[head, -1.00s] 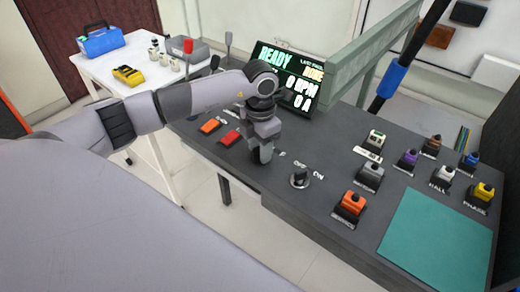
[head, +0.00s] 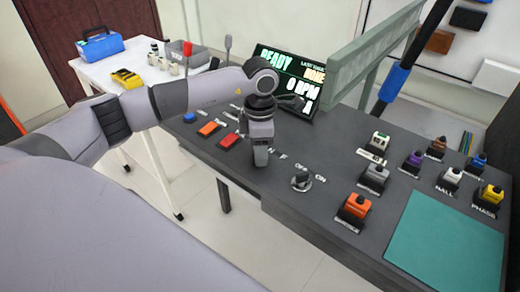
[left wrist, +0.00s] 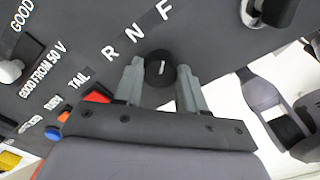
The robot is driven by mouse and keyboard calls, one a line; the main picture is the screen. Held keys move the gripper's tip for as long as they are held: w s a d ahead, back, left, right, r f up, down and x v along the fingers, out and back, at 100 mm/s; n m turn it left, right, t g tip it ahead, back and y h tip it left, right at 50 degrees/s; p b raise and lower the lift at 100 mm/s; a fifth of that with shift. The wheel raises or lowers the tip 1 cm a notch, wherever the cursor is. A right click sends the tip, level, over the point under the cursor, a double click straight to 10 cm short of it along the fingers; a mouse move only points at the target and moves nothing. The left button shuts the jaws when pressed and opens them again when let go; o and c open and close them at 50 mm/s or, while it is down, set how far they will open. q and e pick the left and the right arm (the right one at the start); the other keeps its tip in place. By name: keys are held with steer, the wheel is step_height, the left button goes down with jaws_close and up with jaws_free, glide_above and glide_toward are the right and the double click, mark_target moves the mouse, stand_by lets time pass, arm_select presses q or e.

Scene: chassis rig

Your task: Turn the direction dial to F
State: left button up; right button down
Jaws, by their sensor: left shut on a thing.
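The direction dial (left wrist: 158,76) is a dark round knob with a short white mark, seen in the left wrist view. The letters R, N and F (left wrist: 163,10) run along the panel beyond it. The white mark points up the picture, roughly toward F. My left gripper (left wrist: 160,85) is shut on the dial, with one grey finger on each side. In the head view my left gripper (head: 260,158) points down at the panel and hides the dial. My right gripper is not in view.
The panel (head: 325,212) also carries a red block (head: 229,141), an orange block (head: 208,129), an OFF/ON switch (head: 301,181) and several coloured connectors. A teal mat (head: 447,245) lies at the right. A READY display (head: 290,80) stands behind my gripper.

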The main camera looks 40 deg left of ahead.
arm_select(q)
steer(key=o, duration=1.1)
steer(key=shift+c, duration=0.2)
steer(key=shift+r, duration=3.6)
